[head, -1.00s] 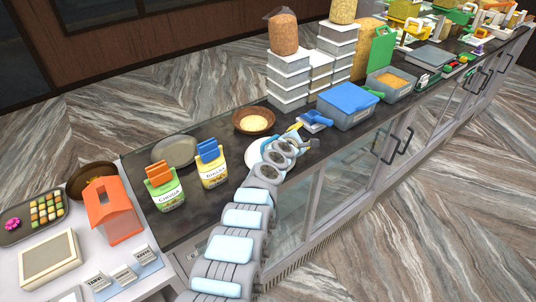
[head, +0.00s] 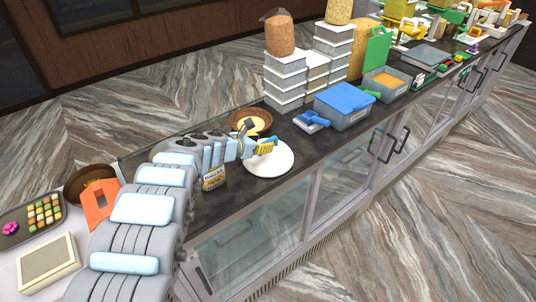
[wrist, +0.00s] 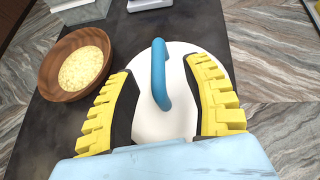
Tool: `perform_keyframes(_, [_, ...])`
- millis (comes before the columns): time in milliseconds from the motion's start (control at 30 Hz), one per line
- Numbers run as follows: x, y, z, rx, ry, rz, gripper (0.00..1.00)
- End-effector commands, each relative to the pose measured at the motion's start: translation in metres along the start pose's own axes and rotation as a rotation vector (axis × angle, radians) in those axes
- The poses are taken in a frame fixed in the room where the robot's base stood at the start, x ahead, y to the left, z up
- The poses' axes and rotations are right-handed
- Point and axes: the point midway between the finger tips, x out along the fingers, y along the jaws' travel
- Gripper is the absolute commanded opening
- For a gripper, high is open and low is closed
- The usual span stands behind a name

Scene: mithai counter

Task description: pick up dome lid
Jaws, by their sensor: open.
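The dome lid (head: 270,162) is white and lies on the dark counter, with a blue handle on top. In the wrist view the lid (wrist: 205,65) shows its blue arched handle (wrist: 160,75) standing between my fingers. My gripper (wrist: 165,100) is open, with one yellow ribbed finger on each side of the handle. In the head view my gripper (head: 264,146) is over the lid's far left part and hides some of it. Whether the fingers touch the lid cannot be told.
A brown bowl (wrist: 76,92) with pale yellow contents stands close left of my gripper in the wrist view. A blue-lidded tub (head: 345,105), a blue-handled scoop (head: 311,121) and stacked boxes (head: 285,82) stand further along. A snack packet (head: 213,178) is partly behind my arm.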

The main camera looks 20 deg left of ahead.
Motion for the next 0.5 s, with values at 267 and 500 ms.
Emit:
perform_keyframes(267, [0.017,-0.001,-0.001,-0.001,0.000,-0.002,0.49])
perform_keyframes(500, [0.021,0.000,-0.001,0.002,0.000,0.000,0.49])
